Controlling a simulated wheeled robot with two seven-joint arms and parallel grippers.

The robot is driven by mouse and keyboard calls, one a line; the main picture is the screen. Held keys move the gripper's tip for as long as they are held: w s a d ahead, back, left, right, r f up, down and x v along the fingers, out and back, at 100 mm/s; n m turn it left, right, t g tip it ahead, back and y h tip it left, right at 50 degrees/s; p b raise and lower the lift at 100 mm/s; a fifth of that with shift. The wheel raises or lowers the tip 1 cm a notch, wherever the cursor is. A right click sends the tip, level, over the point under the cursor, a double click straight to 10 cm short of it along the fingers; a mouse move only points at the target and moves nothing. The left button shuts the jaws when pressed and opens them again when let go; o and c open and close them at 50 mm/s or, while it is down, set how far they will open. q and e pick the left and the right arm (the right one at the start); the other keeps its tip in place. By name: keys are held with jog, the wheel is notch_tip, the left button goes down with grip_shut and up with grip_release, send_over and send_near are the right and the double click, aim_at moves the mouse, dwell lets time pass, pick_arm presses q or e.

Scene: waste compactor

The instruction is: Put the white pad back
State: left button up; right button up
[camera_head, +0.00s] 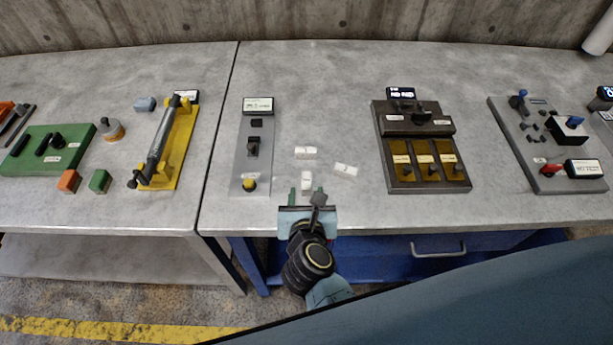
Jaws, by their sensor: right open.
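Three small white pads lie on the grey metal table, close together near its front middle. One white pad (306,152) is farthest back, one (345,170) lies to its right, tilted in heading, and one (306,182) is nearest the front edge. My right gripper (306,190) reaches in from the front. My left gripper is not in view.
A grey panel (253,150) with a yellow button stands left of the pads. A dark box with brown panels (418,124) stands to the right, a grey control board (540,187) farther right. A yellow fixture (178,150) and green block (32,162) are left. Table around the pads is clear.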

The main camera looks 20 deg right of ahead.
jog(key=shift+v, duration=2.05)
dwell(0.6)
